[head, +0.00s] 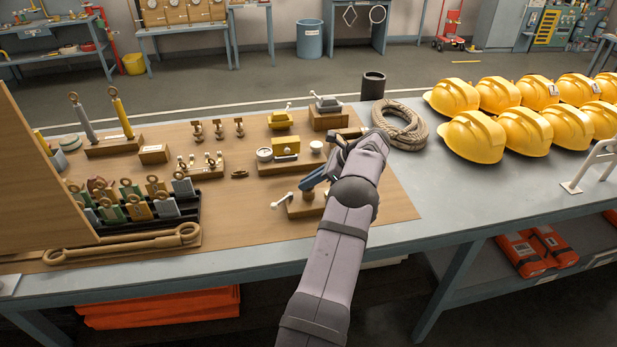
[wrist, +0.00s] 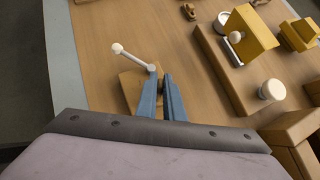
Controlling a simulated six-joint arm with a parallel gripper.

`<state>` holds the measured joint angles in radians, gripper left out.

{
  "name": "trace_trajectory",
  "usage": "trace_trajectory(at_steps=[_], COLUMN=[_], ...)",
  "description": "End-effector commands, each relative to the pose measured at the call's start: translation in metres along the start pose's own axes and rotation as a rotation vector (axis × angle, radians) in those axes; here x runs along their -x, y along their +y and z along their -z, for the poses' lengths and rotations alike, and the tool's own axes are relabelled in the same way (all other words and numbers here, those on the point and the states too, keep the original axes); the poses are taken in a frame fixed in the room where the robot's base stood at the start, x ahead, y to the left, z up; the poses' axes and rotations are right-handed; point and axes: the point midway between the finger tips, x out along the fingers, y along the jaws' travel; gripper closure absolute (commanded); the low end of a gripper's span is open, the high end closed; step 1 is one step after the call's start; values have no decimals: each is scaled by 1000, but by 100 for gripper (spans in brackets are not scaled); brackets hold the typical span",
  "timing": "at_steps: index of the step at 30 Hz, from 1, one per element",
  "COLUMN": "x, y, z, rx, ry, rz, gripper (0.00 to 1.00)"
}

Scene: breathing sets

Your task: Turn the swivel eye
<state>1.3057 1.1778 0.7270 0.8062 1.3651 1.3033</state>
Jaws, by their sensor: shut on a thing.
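A small wooden block (head: 306,205) stands on the brown board, just below the fingers of my gripper (head: 308,187). A white rod with a ball end (head: 282,200) sticks out from it to the left. I take this fitting to be the swivel eye. In the wrist view the rod (wrist: 130,55) runs from its ball at upper left down to the fingertips of my gripper (wrist: 161,72). The two blue fingers are close together above the block (wrist: 130,85), shut on the fitting. The gripped part is mostly hidden between them.
A yellow box fixture (head: 285,147) with white knobs stands just behind my gripper. A rope coil (head: 400,125) and yellow helmets (head: 472,137) lie to the right. Tagged pieces in a black rack (head: 150,215) stand left. The board's front middle is clear.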

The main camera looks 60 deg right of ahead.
Motion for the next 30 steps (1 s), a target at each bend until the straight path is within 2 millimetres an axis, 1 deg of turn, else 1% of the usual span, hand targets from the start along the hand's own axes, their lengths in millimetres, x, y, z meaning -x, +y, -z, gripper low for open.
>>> trace_trajectory(at_steps=[17,18,20,21,30], x=[0,0,0,0,1], y=[1,1,1,1,0], z=[-1,-1,0,0,0], rx=[20,20,20,19,19], ry=[-1,-1,-1,-1,0], rz=[-18,-18,-18,-18,-17], gripper=[100,90,76,73,73])
